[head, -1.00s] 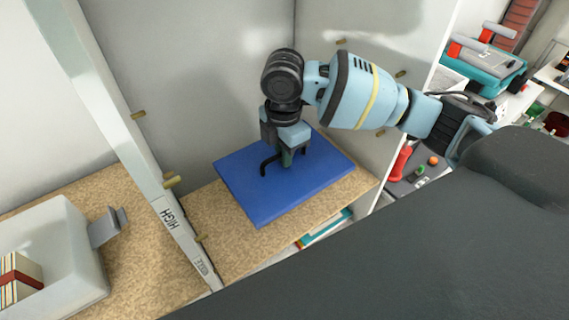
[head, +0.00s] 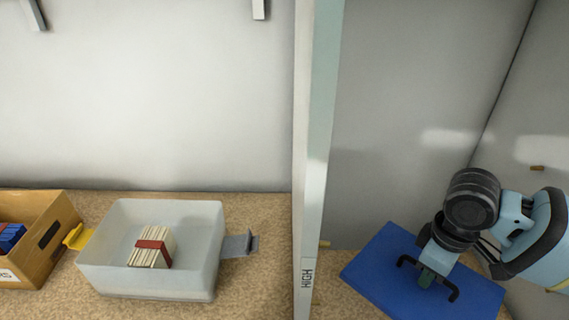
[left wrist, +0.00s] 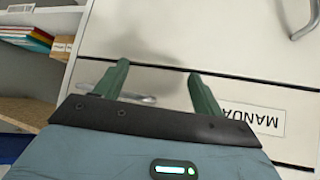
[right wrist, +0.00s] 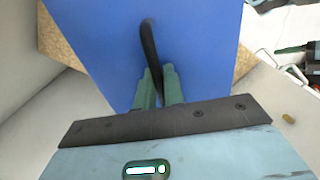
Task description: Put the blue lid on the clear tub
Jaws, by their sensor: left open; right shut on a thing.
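The clear tub (head: 190,281) stands open on the shelf left of the upright in the head view. A bundle of cards with a red band (head: 151,247) lies in it. The blue lid (head: 376,273) is right of the upright, with a dark handle (right wrist: 149,45) on its top. My right gripper (head: 427,278) is shut on that handle; its fingers (right wrist: 160,85) close around it in the right wrist view. I cannot tell whether the lid touches the shelf. My left gripper (left wrist: 155,82) is open and empty before a pale panel, away from tub and lid.
A white upright (head: 314,160) marked HIGH stands between tub and lid. A grey tab (head: 238,246) sticks out at the tub's right, a yellow tab (head: 78,237) at its left. A brown box (head: 47,247) is close on the left. A label (left wrist: 250,117) is on the panel.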

